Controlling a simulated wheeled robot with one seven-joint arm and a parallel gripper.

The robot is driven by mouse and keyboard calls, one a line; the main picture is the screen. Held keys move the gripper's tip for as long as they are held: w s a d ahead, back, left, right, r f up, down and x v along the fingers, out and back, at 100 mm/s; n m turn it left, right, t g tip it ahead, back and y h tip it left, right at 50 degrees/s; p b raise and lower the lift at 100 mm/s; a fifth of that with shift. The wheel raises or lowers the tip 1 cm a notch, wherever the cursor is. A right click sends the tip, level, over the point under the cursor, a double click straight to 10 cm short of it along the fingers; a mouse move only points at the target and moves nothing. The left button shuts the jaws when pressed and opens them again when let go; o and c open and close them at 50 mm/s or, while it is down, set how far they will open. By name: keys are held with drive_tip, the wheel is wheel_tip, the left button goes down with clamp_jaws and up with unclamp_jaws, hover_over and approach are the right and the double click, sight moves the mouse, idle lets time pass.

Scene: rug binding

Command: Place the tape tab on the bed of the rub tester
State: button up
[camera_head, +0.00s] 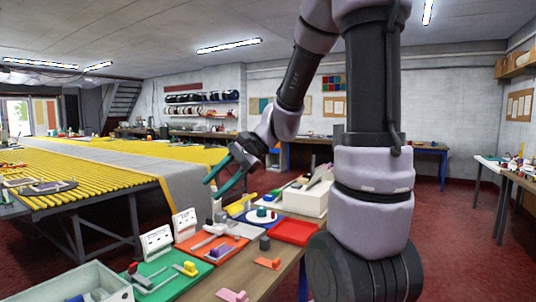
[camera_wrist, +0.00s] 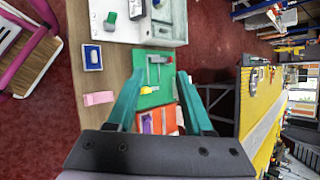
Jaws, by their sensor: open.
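My gripper (camera_head: 213,188) is open and empty, held in the air above the workbench; its two teal fingers frame the green board in the wrist view (camera_wrist: 158,76). A flat pink tab (camera_head: 232,296) lies on the bench's near edge, also in the wrist view (camera_wrist: 98,98). A similar orange tab (camera_head: 268,263) lies farther along. I cannot tell which is the tape tab. A green board (camera_head: 158,284) bears a grey device with red and yellow parts. An orange-red board (camera_head: 190,244) bears a grey device and a purple block (camera_head: 220,251). Which is the rub tester is unclear.
Two white cards (camera_head: 156,242) stand behind the boards. A grey bin (camera_head: 65,281) is at the near left. A dark cube (camera_head: 265,243), a red tray (camera_head: 293,231) and a white box (camera_head: 305,199) are farther along. A yellow-slatted table (camera_head: 90,180) stands at left.

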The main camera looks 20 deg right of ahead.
drive_tip(key=s+d+r+n+t+h, duration=0.4)
drive_tip(key=s+d+r+n+h, duration=0.2)
drive_tip(key=s+d+r, duration=0.3)
drive_tip(key=s+h, duration=0.1)
drive_tip(key=s, duration=0.2)
drive_tip(key=shift+n, duration=0.3)
